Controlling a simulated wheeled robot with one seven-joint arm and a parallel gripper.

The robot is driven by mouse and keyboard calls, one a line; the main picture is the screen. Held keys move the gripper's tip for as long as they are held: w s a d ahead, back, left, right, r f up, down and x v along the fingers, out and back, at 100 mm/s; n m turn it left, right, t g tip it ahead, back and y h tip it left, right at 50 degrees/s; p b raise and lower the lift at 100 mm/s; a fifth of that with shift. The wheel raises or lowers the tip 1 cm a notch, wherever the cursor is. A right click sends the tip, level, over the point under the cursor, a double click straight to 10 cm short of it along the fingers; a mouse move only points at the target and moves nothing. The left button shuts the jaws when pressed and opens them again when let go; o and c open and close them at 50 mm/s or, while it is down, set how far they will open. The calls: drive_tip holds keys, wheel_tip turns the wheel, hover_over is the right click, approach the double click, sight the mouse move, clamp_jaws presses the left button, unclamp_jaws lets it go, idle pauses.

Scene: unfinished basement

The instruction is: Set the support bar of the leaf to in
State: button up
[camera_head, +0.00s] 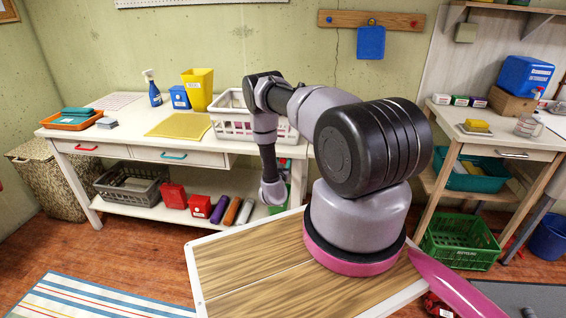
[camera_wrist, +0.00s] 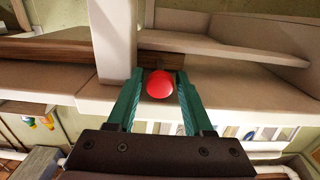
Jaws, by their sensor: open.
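In the wrist view a round red knob (camera_wrist: 160,84) sits in front of a brown wooden bar (camera_wrist: 163,60), which looks like the leaf's support bar. My gripper (camera_wrist: 159,98) has its green fingers open, one on each side of the knob. I cannot tell whether they touch it. In the head view a wood-grained top with a white edge (camera_head: 235,262), perhaps the leaf, lies low in front. My arm reaches down beyond its far edge, and my gripper is hidden there. How far the bar is pulled out cannot be told.
A white upright (camera_wrist: 113,45) stands close left of the fingers, and a pale ledge (camera_wrist: 235,40) lies to the right. A white workbench (camera_head: 130,136) stands behind, with boxes below. A green crate (camera_head: 458,242) stands at right. A striped rug (camera_head: 85,298) covers floor at left.

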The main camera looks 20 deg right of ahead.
clamp_jaws()
idle(1.4)
